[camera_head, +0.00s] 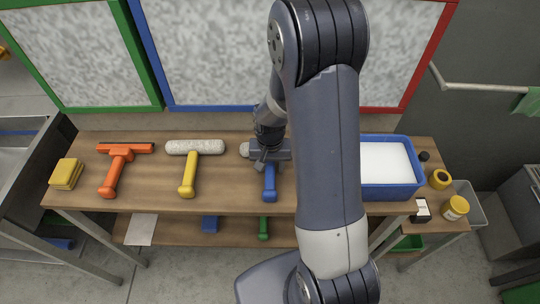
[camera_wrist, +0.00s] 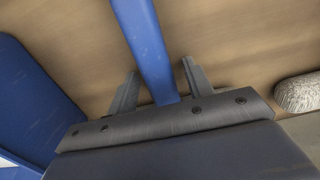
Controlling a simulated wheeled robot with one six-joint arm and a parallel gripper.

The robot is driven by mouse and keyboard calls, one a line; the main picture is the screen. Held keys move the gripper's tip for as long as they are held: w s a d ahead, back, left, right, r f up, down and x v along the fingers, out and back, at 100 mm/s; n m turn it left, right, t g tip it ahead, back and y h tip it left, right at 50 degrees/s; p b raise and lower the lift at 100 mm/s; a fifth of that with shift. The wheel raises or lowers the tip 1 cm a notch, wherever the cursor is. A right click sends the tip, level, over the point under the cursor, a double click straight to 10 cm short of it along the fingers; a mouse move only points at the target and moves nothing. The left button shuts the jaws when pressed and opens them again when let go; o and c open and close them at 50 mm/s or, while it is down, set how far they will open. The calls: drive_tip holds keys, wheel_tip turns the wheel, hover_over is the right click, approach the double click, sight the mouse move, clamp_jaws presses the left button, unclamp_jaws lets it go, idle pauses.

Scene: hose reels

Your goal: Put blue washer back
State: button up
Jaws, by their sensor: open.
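The blue washer lies on the wooden bench; its blue handle (camera_head: 269,183) points toward the front edge. A pale fuzzy end of its head (camera_head: 244,149) shows left of my gripper; the rest of the head is hidden. My gripper (camera_head: 264,161) is low over the washer, where handle and head meet. In the wrist view the fingers (camera_wrist: 158,75) are apart, one on each side of the blue handle (camera_wrist: 148,40). I cannot tell whether they touch it.
A yellow-handled washer (camera_head: 188,181) and an orange squeegee (camera_head: 115,177) lie to the left, with yellow sponges (camera_head: 66,174) beyond. A blue tub (camera_head: 419,188) of white liquid stands right. Green, blue (camera_head: 147,40) and red framed panels stand behind the bench (camera_head: 225,200).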

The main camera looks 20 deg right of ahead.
sight(270, 165)
wheel_tip(270, 165, up, 12)
idle(0.5)
wheel_tip(270, 165, down, 12)
drive_tip(key=shift+w+r, duration=0.1)
drive_tip(key=shift+r, duration=0.95)
